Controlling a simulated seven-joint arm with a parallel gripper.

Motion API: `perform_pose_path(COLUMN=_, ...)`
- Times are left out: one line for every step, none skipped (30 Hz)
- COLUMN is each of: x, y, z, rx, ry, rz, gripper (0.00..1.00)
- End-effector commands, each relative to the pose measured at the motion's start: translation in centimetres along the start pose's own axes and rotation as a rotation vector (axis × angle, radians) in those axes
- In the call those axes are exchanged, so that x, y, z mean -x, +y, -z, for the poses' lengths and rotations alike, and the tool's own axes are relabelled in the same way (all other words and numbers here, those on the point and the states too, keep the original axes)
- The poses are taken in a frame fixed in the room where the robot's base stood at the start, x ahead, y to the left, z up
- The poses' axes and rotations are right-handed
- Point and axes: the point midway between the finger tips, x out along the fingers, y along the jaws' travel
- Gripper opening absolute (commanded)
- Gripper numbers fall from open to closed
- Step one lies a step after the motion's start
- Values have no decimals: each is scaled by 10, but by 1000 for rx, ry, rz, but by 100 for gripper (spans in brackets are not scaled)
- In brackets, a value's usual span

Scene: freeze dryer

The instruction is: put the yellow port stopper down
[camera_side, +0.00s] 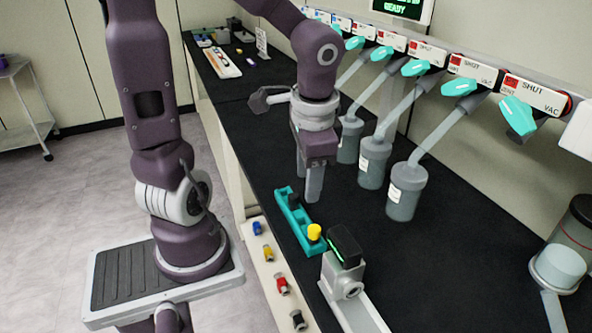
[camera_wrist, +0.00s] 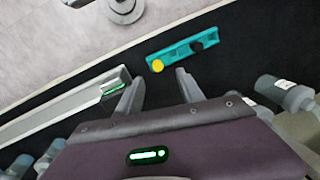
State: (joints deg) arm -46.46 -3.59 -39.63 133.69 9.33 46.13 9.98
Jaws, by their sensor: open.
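A yellow port stopper (camera_side: 314,232) sits upright at the near end of a teal rack (camera_side: 282,196) on the black bench top. In the wrist view the yellow stopper (camera_wrist: 157,66) shows at the left end of the teal rack (camera_wrist: 180,54). My gripper (camera_side: 307,186) is above the bench by the far part of the rack, fingers pointing down. In the wrist view my gripper (camera_wrist: 157,80) has its fingers apart with nothing between them, and the stopper shows beyond the fingertips.
A grey device with a black top (camera_side: 345,247) stands close to the rack's near end. A pale strip (camera_side: 258,231) with blue, yellow, red and black pieces runs along the bench edge. Several flasks (camera_side: 406,190) hang from teal-handled valves at the right.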

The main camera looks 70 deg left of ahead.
Motion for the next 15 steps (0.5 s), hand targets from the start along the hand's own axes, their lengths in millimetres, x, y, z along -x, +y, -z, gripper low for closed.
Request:
perform_pose_path(x=16, y=8, z=-7, rx=19, ry=50, rz=55, gripper=45)
perform_pose_path(x=26, y=12, z=-12, rx=43, ry=87, rz=74, gripper=45)
perform_pose_path(x=39, y=18, z=-20, rx=75, ry=145, rz=86, gripper=45)
perform_pose_path(x=49, y=24, z=-25, rx=97, ry=193, rz=82, gripper=45)
perform_pose_path(x=58, y=29, z=-31, rx=118, ry=241, rz=70, gripper=45)
perform_pose_path(x=68, y=36, z=-39, rx=143, ry=302, rz=40, gripper=45)
perform_pose_path(x=74, y=40, z=-44, rx=158, ry=344, rz=13, gripper=45)
perform_pose_path(x=80, y=44, z=-49, rx=170, ry=377, rz=-17, gripper=45)
perform_pose_path(x=85, y=48, z=-55, rx=183, ry=413, rz=-54, gripper=45)
perform_pose_path(x=88, y=50, z=-58, rx=190, ry=433, rz=-78, gripper=45)
perform_pose_path(x=90, y=52, z=-61, rx=194, ry=448, rz=-97, gripper=45)
perform_pose_path(x=92, y=54, z=-63, rx=198, ry=460, rz=-115, gripper=45)
perform_pose_path(x=93, y=54, z=-64, rx=201, ry=464, rz=-123, gripper=45)
perform_pose_path(x=93, y=54, z=-64, rx=202, ry=466, rz=-127, gripper=45)
perform_pose_path(x=93, y=54, z=-64, rx=203, ry=466, rz=-128, gripper=45)
